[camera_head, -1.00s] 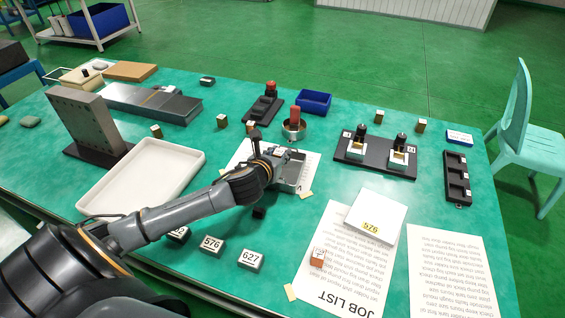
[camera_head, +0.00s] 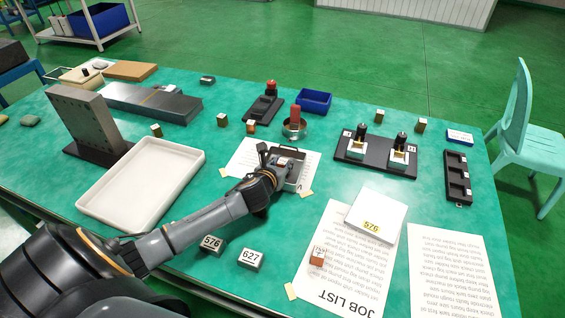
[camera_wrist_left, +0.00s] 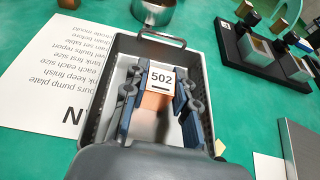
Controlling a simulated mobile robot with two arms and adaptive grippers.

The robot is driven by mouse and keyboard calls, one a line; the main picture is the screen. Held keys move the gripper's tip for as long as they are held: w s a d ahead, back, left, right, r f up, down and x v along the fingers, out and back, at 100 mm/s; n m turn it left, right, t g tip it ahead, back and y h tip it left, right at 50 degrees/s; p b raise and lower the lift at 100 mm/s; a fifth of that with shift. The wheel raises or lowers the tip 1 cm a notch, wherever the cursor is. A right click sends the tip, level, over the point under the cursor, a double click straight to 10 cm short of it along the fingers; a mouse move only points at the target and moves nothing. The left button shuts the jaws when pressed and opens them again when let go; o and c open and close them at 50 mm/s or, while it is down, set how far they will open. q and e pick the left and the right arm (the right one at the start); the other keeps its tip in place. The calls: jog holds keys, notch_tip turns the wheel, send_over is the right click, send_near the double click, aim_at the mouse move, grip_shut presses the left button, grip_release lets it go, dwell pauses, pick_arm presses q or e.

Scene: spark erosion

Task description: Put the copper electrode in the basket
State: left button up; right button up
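A copper electrode (camera_wrist_left: 157,98) with a white label "502" on top is between the two blue-grey fingers of my left gripper (camera_wrist_left: 158,90), low inside the grey basket. The fingers flank it closely on both sides with no clear gap, so the gripper looks shut on it. The basket (camera_wrist_left: 103,100) is an open tray with slotted side walls and a handle at its far end. In the head view my left gripper (camera_head: 272,165) reaches over the basket (camera_head: 302,172) and hides much of it. My right gripper is not in view.
Another copper block (camera_head: 317,257) lies on the job list sheet (camera_head: 335,285). A metal cup (camera_head: 294,132) stands behind the basket. A black fixture (camera_head: 376,156) is to the right, a white tray (camera_head: 140,190) to the left. Dark numbered blocks (camera_head: 252,258) are in front.

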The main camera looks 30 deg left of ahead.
pick_arm(q)
jog(key=o, duration=0.4)
jog(key=shift+o, duration=0.2)
jog(key=shift+s+r, duration=0.15)
jog(key=v, duration=1.1)
jog(key=shift+s+d+r, duration=0.1)
jog(key=shift+s+r, duration=0.05)
jog(key=shift+s, duration=0.25)
